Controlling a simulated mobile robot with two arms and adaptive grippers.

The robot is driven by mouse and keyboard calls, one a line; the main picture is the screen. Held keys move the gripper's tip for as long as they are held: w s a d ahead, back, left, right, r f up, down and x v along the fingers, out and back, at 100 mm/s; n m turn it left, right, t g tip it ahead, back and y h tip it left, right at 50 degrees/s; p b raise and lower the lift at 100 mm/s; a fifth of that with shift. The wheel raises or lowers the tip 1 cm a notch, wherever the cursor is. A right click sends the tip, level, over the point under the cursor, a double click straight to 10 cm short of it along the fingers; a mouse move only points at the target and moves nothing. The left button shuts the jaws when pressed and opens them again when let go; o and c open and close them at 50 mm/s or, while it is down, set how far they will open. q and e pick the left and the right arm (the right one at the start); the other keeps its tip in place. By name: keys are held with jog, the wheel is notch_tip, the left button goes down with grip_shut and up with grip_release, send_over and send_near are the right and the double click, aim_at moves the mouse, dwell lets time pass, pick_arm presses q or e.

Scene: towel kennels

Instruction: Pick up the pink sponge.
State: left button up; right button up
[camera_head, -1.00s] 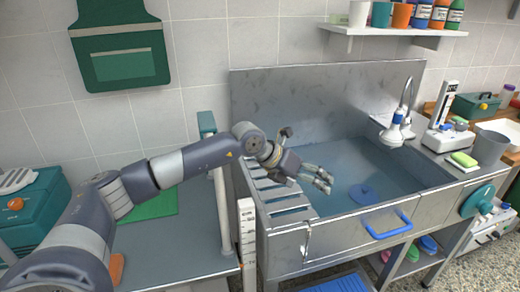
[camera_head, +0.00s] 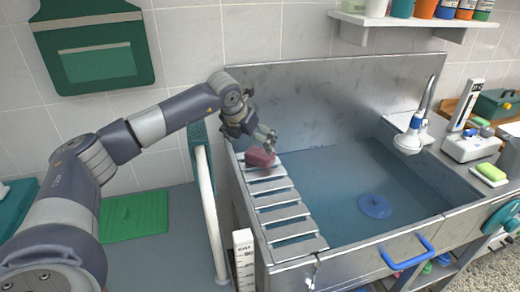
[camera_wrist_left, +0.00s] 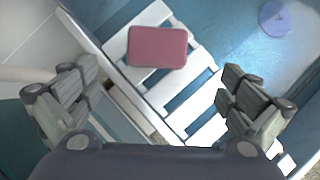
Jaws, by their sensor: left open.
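The pink sponge (camera_head: 260,157) is a small rounded block lying on the far end of the slatted metal rack (camera_head: 283,213) at the left side of the steel basin. My left gripper (camera_head: 264,137) is just above and behind it in the head view, its fingers close over the sponge. In the left wrist view the sponge (camera_wrist_left: 157,47) lies flat on the slats, beyond the spread fingertips of my left gripper (camera_wrist_left: 155,85). The gripper is open with nothing between its fingers. My right gripper is not in view.
The basin (camera_head: 325,185) holds a blue disc (camera_head: 374,206) on its floor. A tap with a white head (camera_head: 409,140) stands at its right. A green-yellow sponge (camera_head: 491,172) lies on the right counter. A white rail (camera_head: 207,205) stands left of the rack.

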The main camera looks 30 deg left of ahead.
aim_at(259, 153)
pick_arm(q)
jog(key=x, duration=0.4)
jog(key=shift+w+f+p, duration=0.25)
jog(key=shift+f+p, duration=0.05)
jog(key=shift+p, duration=0.1)
jog(key=shift+w+f, duration=0.15)
jog(key=shift+f, duration=0.1)
jog(key=shift+w+a+f, duration=0.15)
jog(key=shift+w+f, duration=0.1)
jog(key=p+x, duration=0.1)
jog(key=x, duration=0.2)
jog(key=shift+w+a+f, duration=0.15)
jog(key=shift+w+f, duration=0.1)
jog(key=shift+w, duration=0.1)
jog(key=shift+w+f, duration=0.15)
jog(key=shift+f, duration=0.1)
jog(key=shift+a+f, duration=0.1)
jog(key=shift+f, duration=0.05)
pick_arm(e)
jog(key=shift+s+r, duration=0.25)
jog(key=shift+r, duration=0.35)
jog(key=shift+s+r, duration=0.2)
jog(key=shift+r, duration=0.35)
